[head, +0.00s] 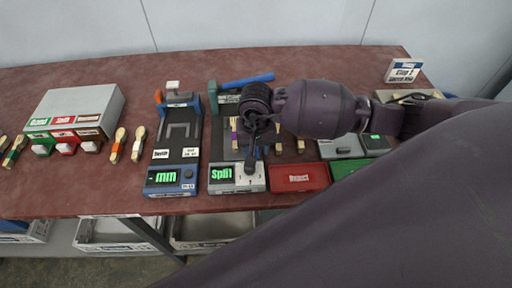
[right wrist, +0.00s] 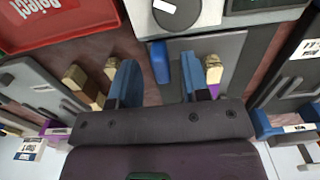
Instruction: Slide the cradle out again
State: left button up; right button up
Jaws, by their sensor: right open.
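The press with the green "Split" display (head: 222,174) stands at the middle of the table, with a dark green and blue lever part (head: 246,80) at its back. My right gripper (head: 255,147) is above this press and hides much of its middle. In the right wrist view its two blue-grey fingers (right wrist: 158,85) are apart, with a grey plate (right wrist: 228,48) of the press beneath and beyond them. I cannot clearly make out the cradle; the arm covers that area. My left gripper is out of view.
The "mm" gauge (head: 175,178) stands close to the left of the press. The red Reject tray (head: 297,177) and a green tray (head: 348,167) lie to the right.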

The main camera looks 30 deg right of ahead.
notch_tip(320, 180, up, 8)
jog(key=shift+r, duration=1)
